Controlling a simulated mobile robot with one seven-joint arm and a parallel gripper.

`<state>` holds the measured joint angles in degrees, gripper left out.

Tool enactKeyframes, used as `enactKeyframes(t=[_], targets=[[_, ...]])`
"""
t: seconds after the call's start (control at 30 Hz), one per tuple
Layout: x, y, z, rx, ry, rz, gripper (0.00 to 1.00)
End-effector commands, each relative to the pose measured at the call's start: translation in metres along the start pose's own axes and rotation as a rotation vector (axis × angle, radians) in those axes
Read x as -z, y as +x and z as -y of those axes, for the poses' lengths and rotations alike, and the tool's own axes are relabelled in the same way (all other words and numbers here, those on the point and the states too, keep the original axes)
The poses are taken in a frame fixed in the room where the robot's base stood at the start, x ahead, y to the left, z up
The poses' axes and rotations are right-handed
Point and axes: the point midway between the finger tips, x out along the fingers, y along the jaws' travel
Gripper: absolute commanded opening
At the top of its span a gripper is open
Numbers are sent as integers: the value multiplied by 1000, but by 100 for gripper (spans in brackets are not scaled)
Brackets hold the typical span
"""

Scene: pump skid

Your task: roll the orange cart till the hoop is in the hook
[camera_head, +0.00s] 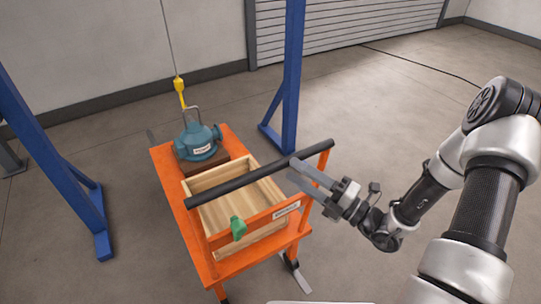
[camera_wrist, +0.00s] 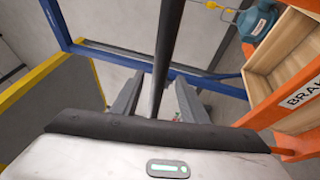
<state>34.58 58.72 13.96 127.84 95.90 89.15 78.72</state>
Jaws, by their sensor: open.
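The orange cart (camera_head: 213,241) carries a teal pump (camera_head: 199,143) on a wooden block at its far end. A grey hoop (camera_head: 192,113) stands on top of the pump. The yellow hook (camera_head: 181,93) hangs on a cable just above and left of the hoop in the head view; whether they touch is unclear. My gripper (camera_head: 302,177) is open at the right part of the cart's black handle bar (camera_head: 245,181). In the wrist view the bar runs between the two fingers (camera_wrist: 159,80), with a gap visible beside it. A green lever (camera_head: 238,228) sits on the near rail.
A wooden tray (camera_head: 256,200) fills the cart's near half. A label reading BRAKE (camera_wrist: 305,95) is on the rail. Blue gantry posts stand left (camera_head: 45,150) and right (camera_head: 290,75) of the cart. The floor to the right is clear except for a black cable (camera_head: 425,62) far back.

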Motion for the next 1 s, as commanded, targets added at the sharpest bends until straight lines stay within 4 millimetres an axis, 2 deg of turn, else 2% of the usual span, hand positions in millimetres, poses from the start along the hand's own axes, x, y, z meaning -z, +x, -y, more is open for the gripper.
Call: enactKeyframes(t=[0.03,0.2,0.43,0.6,0.87,1.0], targets=[[2,12,0,-2,-1,-5,40],[1,48,0,-1,-1,-5,40],[1,82,0,-1,-2,-3,40],[0,92,0,0,-1,-1,40],[0,92,0,0,-1,-1,40],[0,92,0,0,-1,-1,18]])
